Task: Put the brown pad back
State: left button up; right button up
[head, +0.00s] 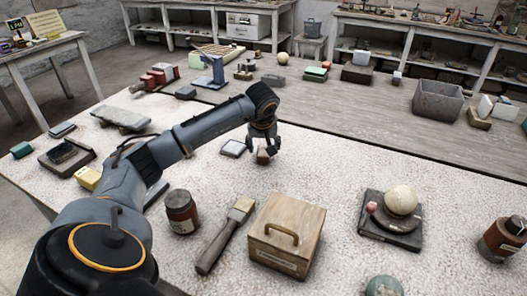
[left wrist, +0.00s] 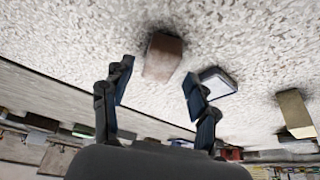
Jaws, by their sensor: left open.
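A small brown pad (head: 263,156) lies on the white speckled table top, just below my left gripper in the head view. In the left wrist view the brown pad (left wrist: 162,57) shows as a plain brown block just beyond and between the fingertips. My left gripper (head: 264,147) is open and points down over it. In the left wrist view the two fingers of the gripper (left wrist: 157,74) are spread apart with nothing held. Whether a finger touches the pad cannot be told. My right gripper is not in view.
A pale pad with a dark edge (head: 233,148) lies just left of the brown pad. A cream sphere (head: 400,199) sits on a dark base at right. The table right of my gripper is clear.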

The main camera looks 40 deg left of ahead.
pick_arm(q)
jog(key=v, duration=0.9)
